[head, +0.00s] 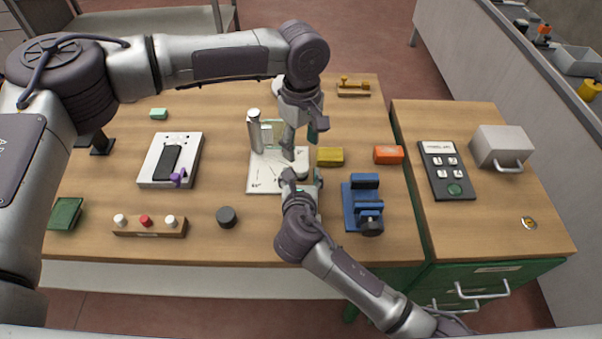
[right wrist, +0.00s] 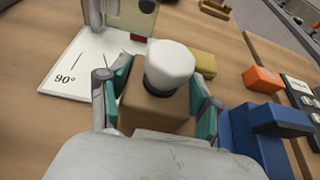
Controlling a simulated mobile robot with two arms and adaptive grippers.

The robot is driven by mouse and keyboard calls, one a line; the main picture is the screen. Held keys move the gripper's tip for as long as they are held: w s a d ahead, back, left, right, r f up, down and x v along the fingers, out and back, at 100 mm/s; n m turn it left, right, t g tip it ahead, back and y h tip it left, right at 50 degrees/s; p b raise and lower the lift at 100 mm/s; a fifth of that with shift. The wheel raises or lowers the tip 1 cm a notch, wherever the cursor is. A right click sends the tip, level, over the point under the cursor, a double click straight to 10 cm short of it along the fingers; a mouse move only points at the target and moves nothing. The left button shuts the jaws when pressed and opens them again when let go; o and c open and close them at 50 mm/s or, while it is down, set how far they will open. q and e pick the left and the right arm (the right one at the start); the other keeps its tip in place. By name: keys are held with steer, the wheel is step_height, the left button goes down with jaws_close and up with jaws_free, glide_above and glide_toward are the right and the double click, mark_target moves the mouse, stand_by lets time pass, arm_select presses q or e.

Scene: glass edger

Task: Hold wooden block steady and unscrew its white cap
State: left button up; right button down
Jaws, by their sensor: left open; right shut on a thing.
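The wooden block (right wrist: 152,112) with its white cap (right wrist: 169,65) on top stands between the fingers of my right gripper (right wrist: 160,88) in the right wrist view. The teal pads press on its two sides, so this gripper is shut on the block. In the head view my right gripper (head: 303,178) is at the front of the white angle plate (head: 262,184), and the block is mostly hidden there. My left gripper (head: 303,142) is open, just behind and above the right one, with its fingers pointing down. It appears to hold nothing and is apart from the cap.
A yellow block (head: 330,156), an orange block (head: 388,154) and a blue vise (head: 363,205) stand to the right. A metal post (head: 255,132) rises close left of my left gripper. A knob bar (head: 150,227) and dark puck (head: 226,216) lie at front left.

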mark_target(301, 166)
arm_select(q)
steer(key=m, duration=0.4)
steer(key=shift+d, duration=0.1)
steer(key=m, duration=0.8)
steer(key=shift+s, duration=0.1)
steer(key=m, duration=1.2)
steer(key=shift+m, duration=0.3)
steer(key=m, duration=0.6)
steer(key=shift+f+m, duration=0.4)
steer(key=shift+f, duration=3.65)
